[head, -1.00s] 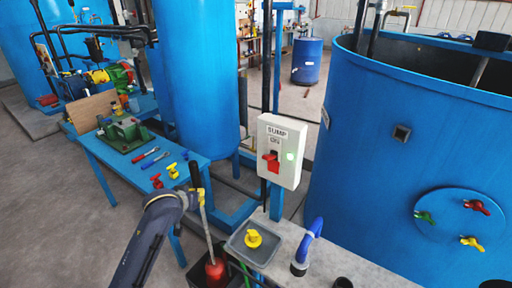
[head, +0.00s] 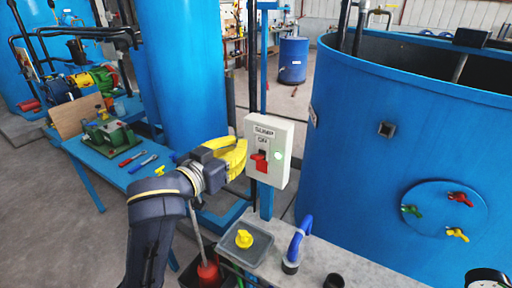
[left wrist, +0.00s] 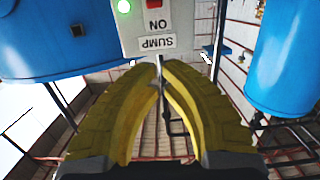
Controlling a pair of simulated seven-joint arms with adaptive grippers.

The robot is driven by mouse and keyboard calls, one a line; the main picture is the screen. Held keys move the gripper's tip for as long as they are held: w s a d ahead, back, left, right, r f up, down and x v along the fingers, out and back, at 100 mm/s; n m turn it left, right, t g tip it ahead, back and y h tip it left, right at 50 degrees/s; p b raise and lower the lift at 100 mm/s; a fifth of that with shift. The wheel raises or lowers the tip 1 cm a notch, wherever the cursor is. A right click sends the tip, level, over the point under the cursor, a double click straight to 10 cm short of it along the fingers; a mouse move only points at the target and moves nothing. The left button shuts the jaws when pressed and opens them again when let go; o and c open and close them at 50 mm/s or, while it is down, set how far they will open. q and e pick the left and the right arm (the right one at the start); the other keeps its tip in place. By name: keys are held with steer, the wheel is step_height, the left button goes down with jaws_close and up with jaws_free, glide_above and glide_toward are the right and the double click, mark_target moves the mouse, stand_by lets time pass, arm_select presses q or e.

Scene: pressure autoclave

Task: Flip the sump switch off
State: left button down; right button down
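The sump switch is a pale grey box (head: 283,148) on a blue post, labelled SUMP and ON. Its red lever (head: 260,163) sits below the ON label, and a green lamp (head: 278,155) glows beside it. My left gripper (head: 243,155), with yellow fingers, is just left of the box, close to the lever; contact is unclear. In the left wrist view the fingertips (left wrist: 158,72) meet with nothing between them. There the box (left wrist: 180,20) appears upside down past the tips, with part of the red lever (left wrist: 155,3) at the top edge. My right gripper is out of view.
A large blue tank (head: 390,130) stands right of the switch. Below are a grey tray (head: 262,254) with a yellow knob (head: 244,238) and a blue bent pipe (head: 299,235). A blue bench (head: 105,172) with tools is at left.

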mark_target(262, 135)
arm_select(q)
steer(key=x, duration=0.9)
steer(key=shift+w+d, duration=0.1)
steer(key=shift+w, duration=0.05)
steer(key=shift+f, duration=0.85)
steer(key=shift+s+a+f, duration=0.15)
steer(key=shift+s+f, duration=0.05)
steer(key=shift+f, duration=0.3)
steer(key=shift+s+a+f, duration=0.15)
steer(key=shift+s+f, duration=0.1)
steer(key=shift+f, duration=0.25)
